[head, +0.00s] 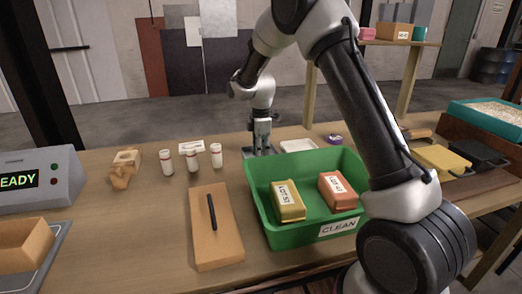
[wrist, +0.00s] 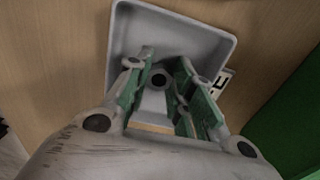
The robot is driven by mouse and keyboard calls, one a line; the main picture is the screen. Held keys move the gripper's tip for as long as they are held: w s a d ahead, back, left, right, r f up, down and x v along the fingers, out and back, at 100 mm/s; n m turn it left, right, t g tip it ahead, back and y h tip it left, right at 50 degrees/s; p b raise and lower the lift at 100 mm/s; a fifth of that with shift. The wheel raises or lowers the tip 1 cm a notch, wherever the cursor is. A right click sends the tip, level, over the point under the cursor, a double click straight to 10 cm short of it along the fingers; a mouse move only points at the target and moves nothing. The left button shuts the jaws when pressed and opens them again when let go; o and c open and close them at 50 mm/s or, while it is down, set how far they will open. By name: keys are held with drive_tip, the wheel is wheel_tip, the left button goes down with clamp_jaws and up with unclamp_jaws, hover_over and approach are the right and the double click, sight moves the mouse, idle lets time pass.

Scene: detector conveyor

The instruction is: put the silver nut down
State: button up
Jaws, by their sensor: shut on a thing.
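My gripper (head: 262,138) is behind the green bin in the head view, low over a small grey tray (head: 247,152). In the wrist view my gripper (wrist: 160,85) points down into the grey tray (wrist: 205,42), its green-padded fingers shut on the silver nut (wrist: 147,78). The nut shows as a grey piece with a dark round hole between the fingers. It is over the inside of the tray; I cannot tell if it touches the tray floor. In the head view the nut is too small to make out.
The green bin (head: 337,232), labelled CLEAN, holds a yellow block (head: 287,201) and an orange block (head: 338,191) close to my arm. A white tray (head: 298,145) and a purple roll (head: 334,139) lie nearby.

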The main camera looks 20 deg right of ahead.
drive_tip(key=o, duration=1)
wheel_tip(320, 180, up, 11)
drive_tip(key=s+d+r+m+t, duration=0.1)
drive_tip(key=s+d+r+m, duration=0.35)
drive_tip(key=s+r, duration=0.4)
drive_tip(key=s+d+r+m+t, duration=0.1)
drive_tip(key=s+d+r+m, duration=0.15)
drive_tip(key=s, duration=0.35)
drive_tip(key=s+d+r+m, duration=0.2)
drive_tip(key=s+d+r, duration=0.15)
drive_tip(key=s, duration=0.25)
drive_tip(key=s+d+f+m, duration=0.1)
drive_tip(key=s+m, duration=0.2)
drive_tip(key=s, duration=0.3)
drive_tip(key=s+d+f+m+t, duration=0.1)
drive_tip(key=s+m, duration=0.2)
drive_tip(key=s, duration=0.3)
drive_tip(key=s+d+f+m+t, duration=0.1)
drive_tip(key=s+d+m, duration=0.1)
drive_tip(key=s, duration=0.4)
drive_tip(key=shift+s+m, duration=0.3)
drive_tip(key=shift+m, duration=0.2)
